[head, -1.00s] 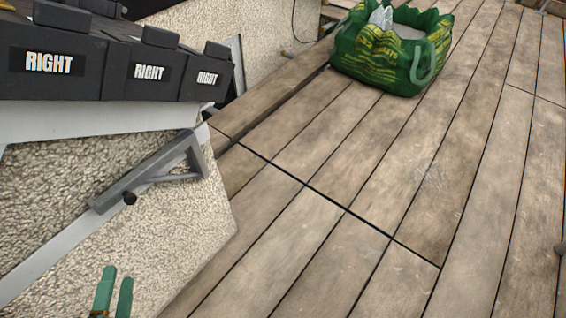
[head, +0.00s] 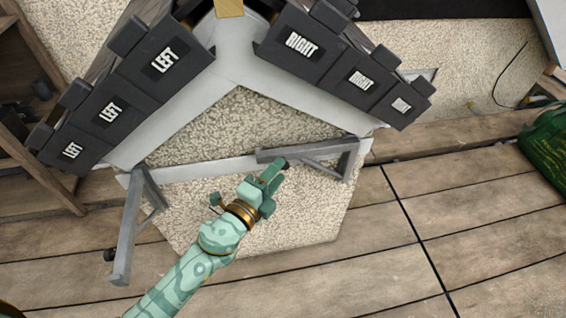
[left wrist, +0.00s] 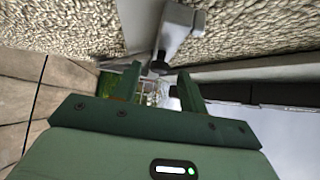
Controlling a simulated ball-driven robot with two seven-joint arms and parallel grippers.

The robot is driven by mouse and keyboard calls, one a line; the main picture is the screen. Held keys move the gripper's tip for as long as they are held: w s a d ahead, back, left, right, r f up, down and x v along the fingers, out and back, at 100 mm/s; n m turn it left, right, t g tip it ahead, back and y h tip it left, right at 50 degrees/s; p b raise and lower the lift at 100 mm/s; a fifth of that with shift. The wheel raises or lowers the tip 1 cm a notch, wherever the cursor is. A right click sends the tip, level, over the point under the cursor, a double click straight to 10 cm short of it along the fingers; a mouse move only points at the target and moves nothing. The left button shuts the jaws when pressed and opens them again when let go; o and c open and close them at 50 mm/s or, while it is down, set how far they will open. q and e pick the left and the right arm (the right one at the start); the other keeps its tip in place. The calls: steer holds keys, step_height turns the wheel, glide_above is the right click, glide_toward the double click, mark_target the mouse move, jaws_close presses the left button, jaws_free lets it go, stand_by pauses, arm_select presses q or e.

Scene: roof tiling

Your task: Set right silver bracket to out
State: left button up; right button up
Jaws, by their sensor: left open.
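The right silver bracket (head: 306,152) is a grey metal arm with a strut, lying along the stucco wall below the tiles marked RIGHT. A dark knob (head: 284,164) sits near its left end. My left gripper (head: 272,174), pale green, is open right at this knob. In the left wrist view the knob (left wrist: 160,67) shows near the open fingertips (left wrist: 160,80), with the grey bracket (left wrist: 177,27) beyond it. I cannot tell whether the fingers touch the knob. The left silver bracket (head: 127,232) sticks out from the wall. My right gripper is not in view.
Dark roof tiles marked LEFT (head: 165,60) and RIGHT (head: 362,80) overhang the wall. A wooden shelf (head: 40,150) stands at the left. A green bag (head: 548,150) is at the right edge. The plank floor (head: 420,210) right of the wall is clear.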

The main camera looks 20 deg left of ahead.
mark_target(283, 169)
arm_select(q)
steer(key=shift+w+d, duration=0.2)
steer(key=shift+w, duration=0.75)
steer(key=shift+w+d, duration=0.2)
steer(key=shift+w, duration=0.7)
steer(key=shift+f, duration=0.1)
steer(key=shift+c, duration=0.3)
jaws_close()
steer(key=shift+s, duration=0.1)
